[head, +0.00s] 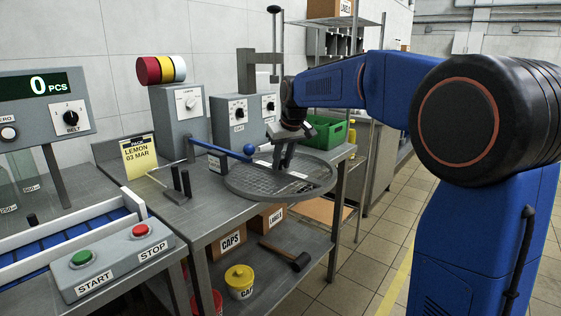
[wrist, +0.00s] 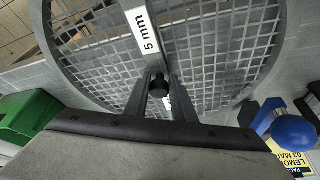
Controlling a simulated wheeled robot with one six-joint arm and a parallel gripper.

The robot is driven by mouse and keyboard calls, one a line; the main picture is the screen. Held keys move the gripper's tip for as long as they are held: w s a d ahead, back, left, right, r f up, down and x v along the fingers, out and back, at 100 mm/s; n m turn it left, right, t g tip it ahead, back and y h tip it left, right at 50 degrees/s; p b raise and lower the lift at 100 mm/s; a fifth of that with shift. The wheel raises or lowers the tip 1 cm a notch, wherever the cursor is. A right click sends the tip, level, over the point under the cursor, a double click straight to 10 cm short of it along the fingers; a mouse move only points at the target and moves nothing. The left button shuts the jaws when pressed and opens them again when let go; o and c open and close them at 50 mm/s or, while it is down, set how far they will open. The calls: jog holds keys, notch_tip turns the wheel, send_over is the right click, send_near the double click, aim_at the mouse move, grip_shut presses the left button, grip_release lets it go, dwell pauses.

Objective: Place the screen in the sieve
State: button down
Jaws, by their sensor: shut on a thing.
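The screen (head: 262,186) is a round grey wire mesh with a flat rim and a crossbar. In the wrist view the mesh (wrist: 205,68) fills the top, and its white label (wrist: 148,32) reads 5 mm. My gripper (head: 285,163) is over the middle of the screen. In the wrist view its fingers (wrist: 160,92) are shut around a dark round knob at the screen's crossbar. The screen looks about level at the bench's right end, its near edge overhanging the front. I cannot make out the sieve apart from the screen, or whether the screen touches anything below.
A blue ball-ended lever (head: 248,149) is close behind the screen's left side. A green bin (head: 325,133) stands behind right, and grey control boxes (head: 245,118) stand behind. A small grey stand (head: 180,186) is to the left. Boxes and a mallet (head: 290,257) lie on the lower shelf.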

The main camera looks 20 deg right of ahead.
jog(key=shift+f, duration=0.1)
jog(key=c, duration=1.5)
grip_release()
jog(key=v, duration=1.2)
jog(key=shift+s, duration=0.15)
